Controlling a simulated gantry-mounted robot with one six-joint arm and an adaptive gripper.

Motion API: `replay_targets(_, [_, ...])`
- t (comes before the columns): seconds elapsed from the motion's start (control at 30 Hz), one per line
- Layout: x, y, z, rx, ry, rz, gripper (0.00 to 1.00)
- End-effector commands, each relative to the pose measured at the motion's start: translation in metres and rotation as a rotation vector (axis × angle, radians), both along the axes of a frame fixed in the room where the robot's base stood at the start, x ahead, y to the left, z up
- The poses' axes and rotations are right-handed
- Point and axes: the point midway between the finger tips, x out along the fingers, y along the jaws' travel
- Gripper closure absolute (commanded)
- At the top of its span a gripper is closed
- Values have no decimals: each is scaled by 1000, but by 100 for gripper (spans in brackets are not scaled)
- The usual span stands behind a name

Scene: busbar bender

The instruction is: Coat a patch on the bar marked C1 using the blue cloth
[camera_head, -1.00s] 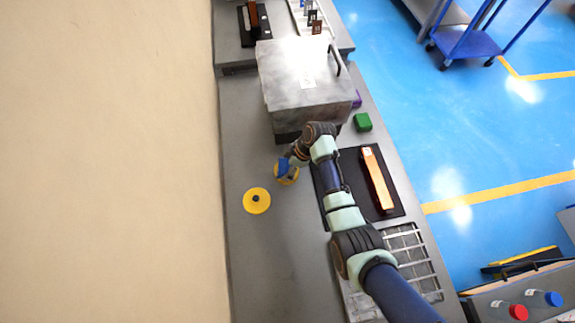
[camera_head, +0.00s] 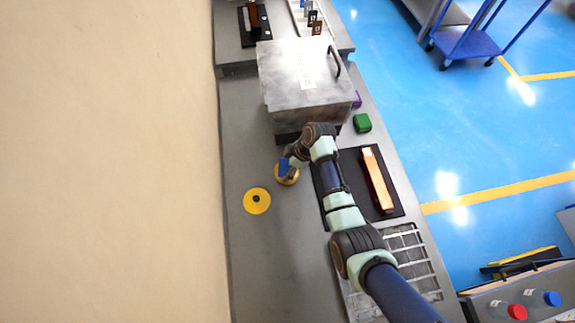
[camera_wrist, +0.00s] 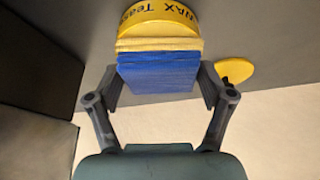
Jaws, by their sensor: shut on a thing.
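My gripper (camera_wrist: 161,90) is shut on the blue cloth (camera_wrist: 158,72), a folded block between its two fingers. In the head view the blue cloth (camera_head: 284,165) is at a round yellow tin (camera_head: 291,180), left of my arm. The yellow tin (camera_wrist: 160,18) has dark lettering in the wrist view. A paler yellow layer (camera_wrist: 158,44) lies between cloth and tin; I cannot tell whether cloth and tin touch. An orange-copper bar (camera_head: 376,178) lies on a black mat (camera_head: 354,165) to the right of my arm. No C1 mark is readable.
A yellow disc with a black knob (camera_head: 257,200) lies left of the tin. A large grey metal box (camera_head: 290,85) with a handle stands behind. A green block (camera_head: 362,122) sits beside it. A wire rack (camera_head: 415,255) is at front right. The bench's left front is clear.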

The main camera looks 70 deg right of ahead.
Motion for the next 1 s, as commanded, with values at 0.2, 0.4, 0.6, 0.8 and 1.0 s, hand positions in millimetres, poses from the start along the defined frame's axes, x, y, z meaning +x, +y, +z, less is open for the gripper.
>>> replay_targets(0.2, [0,0,27,-1,-1,0,48])
replay_targets(0.4, [0,0,46,-1,-1,1,48])
replay_targets(0.6, [1,-1,65,-1,-2,1,48])
replay_targets(0.8, [1,-1,69,-1,-2,1,48])
replay_targets(1.0, [1,0,69,-1,-2,-6,48])
